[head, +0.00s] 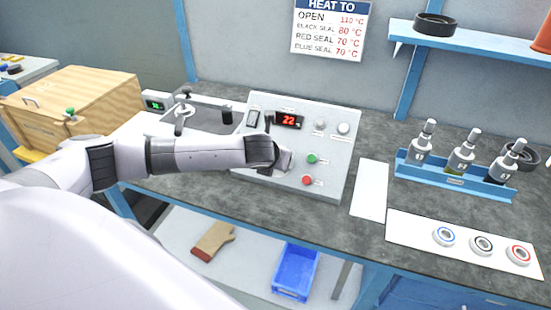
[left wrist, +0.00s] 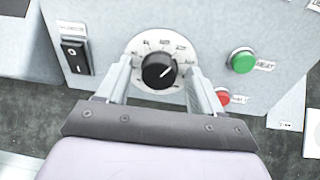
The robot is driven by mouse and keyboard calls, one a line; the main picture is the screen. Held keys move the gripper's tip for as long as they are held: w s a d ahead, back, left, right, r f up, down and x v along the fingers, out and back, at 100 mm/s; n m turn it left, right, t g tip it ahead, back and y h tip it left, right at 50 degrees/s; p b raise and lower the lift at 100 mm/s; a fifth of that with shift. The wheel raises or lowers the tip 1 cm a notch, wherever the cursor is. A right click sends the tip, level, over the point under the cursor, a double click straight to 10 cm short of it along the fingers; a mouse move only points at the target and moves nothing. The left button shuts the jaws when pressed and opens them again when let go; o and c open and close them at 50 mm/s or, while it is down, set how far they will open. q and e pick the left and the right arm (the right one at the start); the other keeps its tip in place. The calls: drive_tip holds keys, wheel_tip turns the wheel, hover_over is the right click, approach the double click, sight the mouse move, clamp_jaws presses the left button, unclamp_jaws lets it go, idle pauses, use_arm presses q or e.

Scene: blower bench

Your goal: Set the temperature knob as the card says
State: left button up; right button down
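The control box (head: 335,170) stands on the bench, its red display (head: 289,121) reading 22. The temperature knob (left wrist: 159,70) is black with a white pointer line slanting to the upper right, on a white dial. My arm hides it in the head view. My left gripper (left wrist: 158,78) is open, its fingers on either side of the knob with gaps between; I cannot tell how deep they reach. In the head view this gripper (head: 284,160) is at the box front. The card (head: 332,29) on the wall says "HEAT TO": open 110, black seal 80, red seal 70, blue seal about 70 °C. My right gripper is not seen.
A green button (left wrist: 242,61), a red button (left wrist: 223,97) and a rocker switch (left wrist: 74,56) are near the knob. Right of the box are a blue rack (head: 455,181) with three metal tools and a white mat (head: 410,229) with blue, black and red rings. A wooden crate (head: 85,100) stands left.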

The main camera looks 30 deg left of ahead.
use_arm(q)
drive_tip(key=shift+r, duration=0.15)
drive_tip(key=v, duration=0.7)
idle(0.7)
drive_tip(key=s+d+f+n+g+h, duration=0.2)
drive_tip(key=s+d+f+n+h, duration=0.3)
drive_tip(key=s+d+n, duration=0.9)
drive_tip(key=s+a+f+n+g+y, duration=0.1)
drive_tip(key=s+a+f+n, duration=0.15)
drive_tip(key=s+n, duration=0.5)
drive_tip(key=s+a+f+n+g+y, duration=0.1)
drive_tip(key=s+a+f+n+g, duration=0.15)
drive_tip(key=s+n, duration=0.55)
drive_tip(key=w+d+f+n+t+h, duration=0.1)
drive_tip(key=w+d+f+t+h, duration=0.1)
drive_tip(key=w+f+t, duration=0.5)
drive_tip(key=shift+d+f, duration=0.6)
drive_tip(key=shift+f, duration=0.55)
